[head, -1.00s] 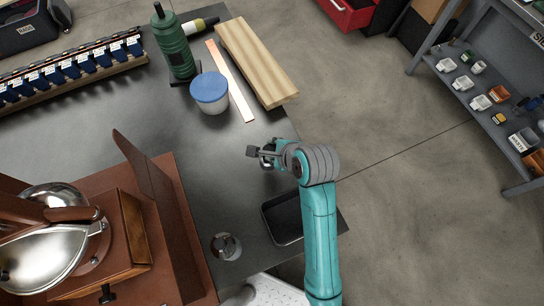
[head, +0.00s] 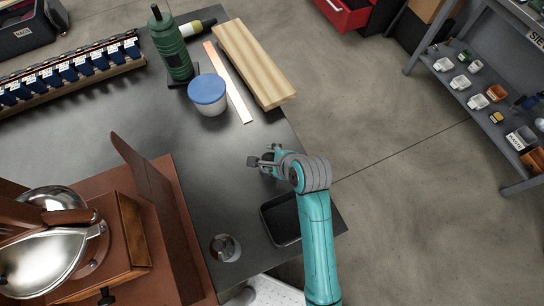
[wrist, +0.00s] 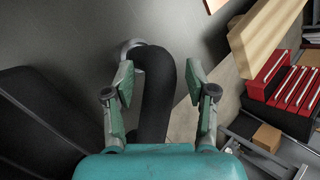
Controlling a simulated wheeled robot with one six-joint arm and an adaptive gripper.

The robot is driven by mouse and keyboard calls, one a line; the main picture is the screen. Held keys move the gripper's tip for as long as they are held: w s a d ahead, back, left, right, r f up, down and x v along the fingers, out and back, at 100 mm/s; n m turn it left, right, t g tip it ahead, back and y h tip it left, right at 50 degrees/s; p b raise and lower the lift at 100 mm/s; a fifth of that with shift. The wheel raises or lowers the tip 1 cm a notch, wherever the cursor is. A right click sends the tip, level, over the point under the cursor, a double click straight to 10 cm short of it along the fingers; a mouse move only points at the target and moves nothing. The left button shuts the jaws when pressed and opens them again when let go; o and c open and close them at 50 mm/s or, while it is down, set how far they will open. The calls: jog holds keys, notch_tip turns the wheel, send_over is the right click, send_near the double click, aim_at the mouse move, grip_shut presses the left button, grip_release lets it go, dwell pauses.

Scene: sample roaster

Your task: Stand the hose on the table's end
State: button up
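The hose (wrist: 155,85) is a thick black curved tube with a grey metal ring (wrist: 129,47) at its far end, seen in the wrist view. It lies between the two fingers of my gripper (wrist: 162,88), which are apart with a gap on either side of it. Its near part is hidden behind my gripper's body. In the head view my gripper (head: 262,162) is low over the right edge of the dark table (head: 225,150). The hose is mostly hidden there, with only a small shiny part perhaps showing.
A black tray (head: 282,222) sits at the table's near right corner. A white tub with a blue lid (head: 207,90), a wooden board (head: 252,62) and a green flask (head: 170,48) stand farther back. The roaster (head: 80,235) is at left. Open floor lies right.

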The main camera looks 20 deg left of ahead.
jog(key=shift+r, duration=0.15)
jog(key=v, duration=1.2)
dwell(0.5)
